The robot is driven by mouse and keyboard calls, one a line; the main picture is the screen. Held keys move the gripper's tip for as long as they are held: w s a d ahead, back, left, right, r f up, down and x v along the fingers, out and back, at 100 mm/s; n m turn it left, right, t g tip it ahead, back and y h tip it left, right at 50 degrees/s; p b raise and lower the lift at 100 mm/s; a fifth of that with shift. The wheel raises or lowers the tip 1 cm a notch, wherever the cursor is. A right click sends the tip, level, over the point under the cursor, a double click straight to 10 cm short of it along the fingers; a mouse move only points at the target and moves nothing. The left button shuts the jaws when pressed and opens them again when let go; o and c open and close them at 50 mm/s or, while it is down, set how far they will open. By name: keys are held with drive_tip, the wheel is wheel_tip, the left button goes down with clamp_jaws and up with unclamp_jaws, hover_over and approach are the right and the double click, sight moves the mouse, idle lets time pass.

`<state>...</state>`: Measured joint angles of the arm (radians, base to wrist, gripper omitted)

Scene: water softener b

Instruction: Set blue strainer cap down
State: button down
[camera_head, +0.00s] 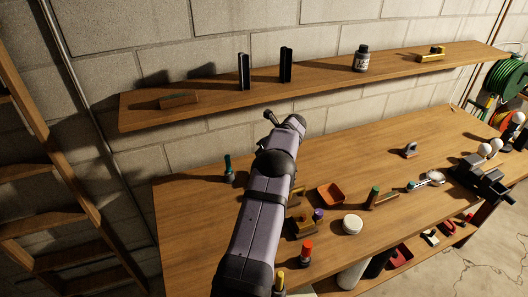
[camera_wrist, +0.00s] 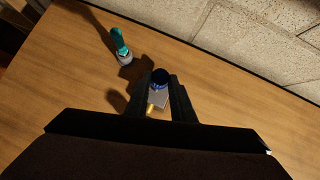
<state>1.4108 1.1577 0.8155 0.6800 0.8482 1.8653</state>
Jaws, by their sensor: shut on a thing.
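My gripper (camera_wrist: 164,88) points at the wooden bench in the wrist view, with its two dark fingers on either side of the blue strainer cap (camera_wrist: 160,76). The gripper is shut on the cap. The cap has a dark blue round top; a grey block-like part and a small brass-coloured piece show just below it, between the fingers. A shadow lies to its left; I cannot tell whether the cap touches the bench. In the head view my arm hides the fingers and the cap.
A teal-topped piece (camera_wrist: 121,46) stands left of the gripper, also seen in the head view (camera_head: 228,168). The bench (camera_head: 190,215) is bare around it. An orange-red tray (camera_head: 331,194), a white round lid (camera_head: 352,224) and a red-topped piece (camera_head: 306,252) are right of my arm. A shelf (camera_head: 215,106) runs above.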

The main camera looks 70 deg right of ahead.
drive_tip(key=shift+r, duration=0.3)
drive_tip(key=shift+f, duration=0.1)
